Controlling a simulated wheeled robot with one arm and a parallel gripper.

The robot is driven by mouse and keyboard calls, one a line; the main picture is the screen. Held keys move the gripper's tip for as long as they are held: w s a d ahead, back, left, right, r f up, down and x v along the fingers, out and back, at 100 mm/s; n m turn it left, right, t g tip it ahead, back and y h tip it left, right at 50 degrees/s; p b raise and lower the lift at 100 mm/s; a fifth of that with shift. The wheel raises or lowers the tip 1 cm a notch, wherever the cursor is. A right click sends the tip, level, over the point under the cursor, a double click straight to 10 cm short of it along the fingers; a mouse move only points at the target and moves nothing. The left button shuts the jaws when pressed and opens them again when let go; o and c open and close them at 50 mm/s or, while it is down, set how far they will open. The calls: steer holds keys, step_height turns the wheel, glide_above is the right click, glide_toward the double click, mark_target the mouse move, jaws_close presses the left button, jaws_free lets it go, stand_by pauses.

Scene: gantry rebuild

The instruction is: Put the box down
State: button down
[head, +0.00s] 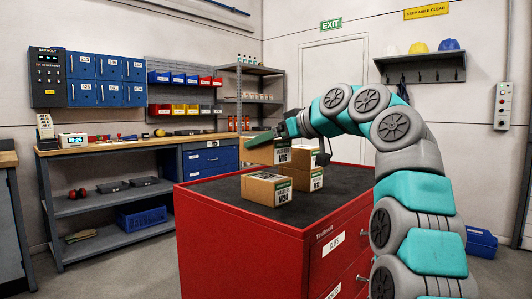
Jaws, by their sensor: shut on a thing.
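My gripper (278,138) is shut on a brown cardboard box marked M16 (261,155), above the red tool cabinet (214,221) with its dark top. A box marked M24 (259,187) sits on the cabinet top, below and in front of the held box. Another box (307,179) sits behind it to the right. The fingertips are small and partly hidden by the held box and my wrist.
Bare cabinet top (330,200) lies to the right of the boxes, and a strip lies to their left. A wooden workbench (120,144) with small items stands behind at left. A grey shelf rack (245,95) stands behind the cabinet. A blue crate (481,243) lies on the floor at right.

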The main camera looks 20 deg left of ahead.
mark_target(266, 154)
steer(key=shift+f+b, duration=1.05)
steer(key=shift+f, duration=0.5)
steer(key=shift+f, duration=0.15)
jaws_free()
steer(key=v, duration=1.2)
steer(key=shift+b, duration=0.45)
